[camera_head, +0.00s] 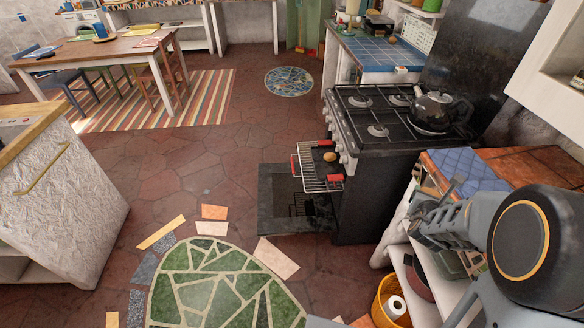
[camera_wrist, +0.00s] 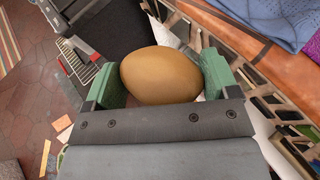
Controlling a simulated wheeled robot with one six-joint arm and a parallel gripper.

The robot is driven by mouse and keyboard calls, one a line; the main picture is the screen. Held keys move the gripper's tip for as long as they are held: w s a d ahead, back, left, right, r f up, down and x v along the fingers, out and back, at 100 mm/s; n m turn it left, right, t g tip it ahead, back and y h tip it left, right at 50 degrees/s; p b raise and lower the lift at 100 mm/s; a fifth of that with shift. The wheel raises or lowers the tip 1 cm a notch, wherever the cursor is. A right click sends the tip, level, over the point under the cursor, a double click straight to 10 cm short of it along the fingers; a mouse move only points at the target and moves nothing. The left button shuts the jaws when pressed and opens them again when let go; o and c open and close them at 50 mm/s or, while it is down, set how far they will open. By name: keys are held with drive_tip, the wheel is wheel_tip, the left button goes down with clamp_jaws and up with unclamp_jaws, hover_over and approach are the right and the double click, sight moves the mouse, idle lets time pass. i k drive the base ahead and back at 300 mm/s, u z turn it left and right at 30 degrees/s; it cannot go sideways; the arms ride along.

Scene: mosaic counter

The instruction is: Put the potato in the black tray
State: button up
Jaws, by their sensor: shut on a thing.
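The potato (camera_wrist: 161,75) is a smooth yellow-brown oval in the wrist view. My gripper (camera_wrist: 160,82) is shut on it, with a green pad against each side. In the head view my gripper (camera_head: 438,222) is at the right, beside the counter and right of the stove; the potato cannot be made out there. A pulled-out oven rack (camera_head: 309,176) with red ends holds a round brown item (camera_head: 329,156). The surface under that item looks dark, but I cannot tell whether it is the black tray.
The stove (camera_head: 375,115) carries a dark kettle (camera_head: 435,110). Its oven door (camera_head: 280,205) hangs open low over the floor. A blue cloth (camera_head: 462,167) lies on the counter. A yellow bucket (camera_head: 388,300) stands below. The floor left of the oven is clear.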

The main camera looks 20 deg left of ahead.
sight(326, 165)
drive_tip(key=u, duration=0.7)
drive_tip(key=i, duration=0.35)
